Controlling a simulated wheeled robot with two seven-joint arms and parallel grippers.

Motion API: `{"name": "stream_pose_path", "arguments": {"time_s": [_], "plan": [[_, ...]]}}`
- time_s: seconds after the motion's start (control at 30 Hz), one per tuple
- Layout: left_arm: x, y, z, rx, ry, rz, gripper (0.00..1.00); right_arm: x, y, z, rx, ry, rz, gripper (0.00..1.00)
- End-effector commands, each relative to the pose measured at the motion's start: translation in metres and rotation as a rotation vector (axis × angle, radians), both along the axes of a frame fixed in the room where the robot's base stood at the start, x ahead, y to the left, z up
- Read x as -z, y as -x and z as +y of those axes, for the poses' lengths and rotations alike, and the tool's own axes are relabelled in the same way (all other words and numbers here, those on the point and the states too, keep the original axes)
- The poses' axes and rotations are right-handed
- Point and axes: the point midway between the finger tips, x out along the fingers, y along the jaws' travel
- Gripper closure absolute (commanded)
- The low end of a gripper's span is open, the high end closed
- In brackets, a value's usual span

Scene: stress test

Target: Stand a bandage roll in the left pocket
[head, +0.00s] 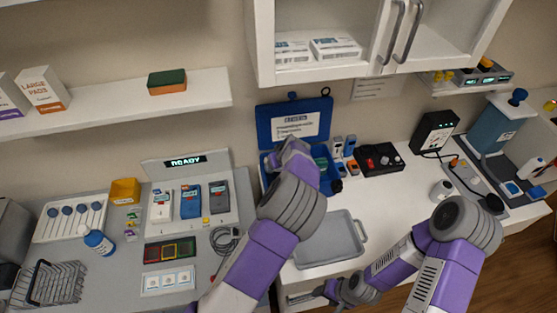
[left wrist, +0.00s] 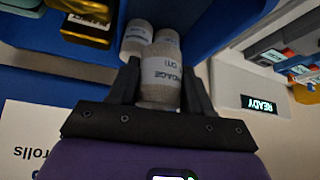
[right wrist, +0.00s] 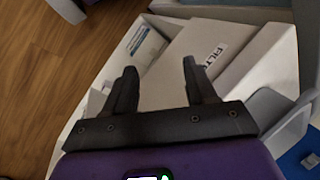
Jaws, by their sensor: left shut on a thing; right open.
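The open blue case (head: 265,165) stands on the white counter, its lid (head: 323,108) raised at the back with a printed card on it. My left gripper (head: 290,148) is at the case's left part; its fingers are hidden in the head view. In the left wrist view, its fingers are shut on a pale bandage roll (left wrist: 161,88) with printed wording. Two more pale rolls (left wrist: 137,38) (left wrist: 168,37) are just beyond it, beside a blue wall (left wrist: 215,28). I cannot tell whether the held roll touches the case floor. My right gripper (right wrist: 160,82) is open and empty, low by the counter front.
A grey tray (head: 335,240) lies in front of the case. A black box with a red knob (head: 380,160) and small bottles stand to its right. Below my right gripper is a white box with printed wording (right wrist: 185,60). A device with a READY display (head: 185,160) stands left.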

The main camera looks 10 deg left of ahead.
Motion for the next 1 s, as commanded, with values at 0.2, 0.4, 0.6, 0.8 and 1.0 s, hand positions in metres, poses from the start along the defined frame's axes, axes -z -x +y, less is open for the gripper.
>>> {"name": "stream_pose_path", "arguments": {"time_s": [0.2, 0.4, 0.6, 0.8, 1.0], "plan": [[0.021, 0.0, 0.0, 0.0, 0.0, 0.0, 0.8, 0.016, 0.0, 0.0, 0.0, 0.0, 0.0, 0.44], [0.037, 0.0, 0.0, 0.0, 0.0, 0.0, 0.8, 0.029, 0.0, 0.0, 0.0, 0.0, 0.0, 0.44], [0.053, 0.0, 0.0, -0.001, 0.0, 0.001, 0.8, 0.041, 0.0, 0.0, 0.0, 0.0, 0.0, 0.44], [0.067, 0.0, 0.0, -0.001, 0.0, 0.001, 0.8, 0.052, 0.0, 0.0, 0.0, 0.0, 0.0, 0.44], [0.071, 0.0, 0.0, 0.0, 0.0, 0.0, 0.8, 0.055, 0.0, 0.0, 0.0, 0.0, 0.0, 0.44]]}}
